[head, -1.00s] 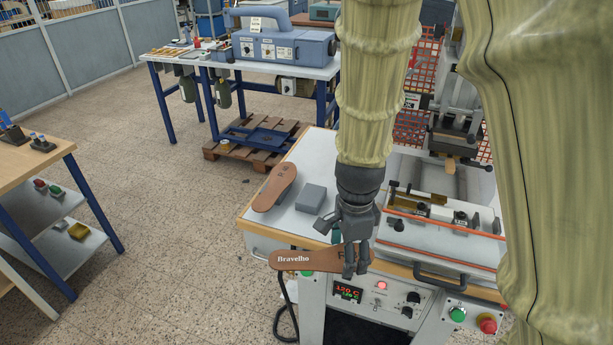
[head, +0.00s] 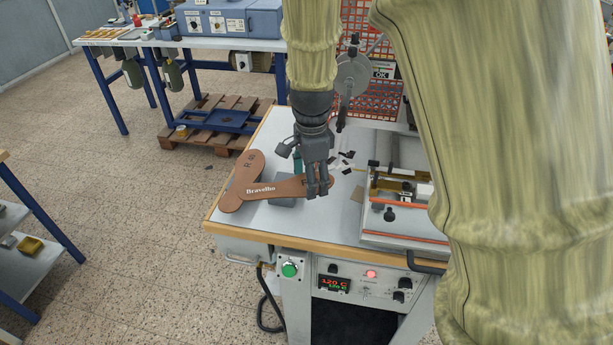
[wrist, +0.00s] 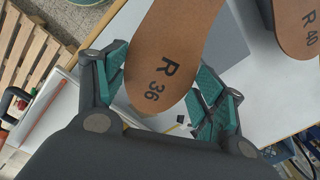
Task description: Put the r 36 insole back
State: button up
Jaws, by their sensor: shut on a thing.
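The R 36 insole (head: 273,189) is brown, with white "Bravelho" lettering towards its left end in the head view. In the wrist view the R 36 insole (wrist: 165,60) shows its black "R 36" mark between the teal finger pads. My gripper (head: 318,190) is shut on its right end and holds it over the front left of the white machine table (head: 300,226). A second brown insole, marked R 40 (head: 246,172), lies on the table's left side. It also shows in the wrist view (wrist: 297,22). The held insole partly overlaps it in the head view; the gap between them is unclear.
A grey block (head: 283,202) sits partly hidden under the held insole. Small dark scraps (head: 345,160) lie behind my gripper. The stamping machine's fixture (head: 400,215) fills the table's right side. A blue-legged bench (head: 170,45) and a pallet (head: 200,137) stand behind.

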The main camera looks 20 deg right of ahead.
jog(key=w+f, duration=0.1)
jog(key=w, duration=0.4)
jog(key=w+d+f+b, duration=0.1)
jog(key=w, duration=0.1)
jog(key=shift+w+d+f, duration=0.1)
jog(key=shift+w+f, duration=0.15)
jog(key=shift+f, duration=0.05)
jog(key=shift+w+d+r, duration=0.1)
jog(key=shift+d, duration=0.05)
jog(key=f+b, duration=0.2)
jog(key=b, duration=0.1)
jog(key=shift+w+d+f, duration=0.1)
jog(key=shift+w+f, duration=0.15)
jog(key=shift+f, duration=0.15)
jog(key=shift+f+b, duration=0.2)
jog(key=shift+b, duration=0.3)
jog(key=shift+s+r, duration=0.2)
jog(key=shift+s, duration=0.3)
jog(key=shift+w+f, duration=0.2)
jog(key=shift+w, duration=0.1)
jog(key=shift+s, duration=0.1)
jog(key=shift+s+f, duration=0.1)
jog(key=shift+f, duration=0.05)
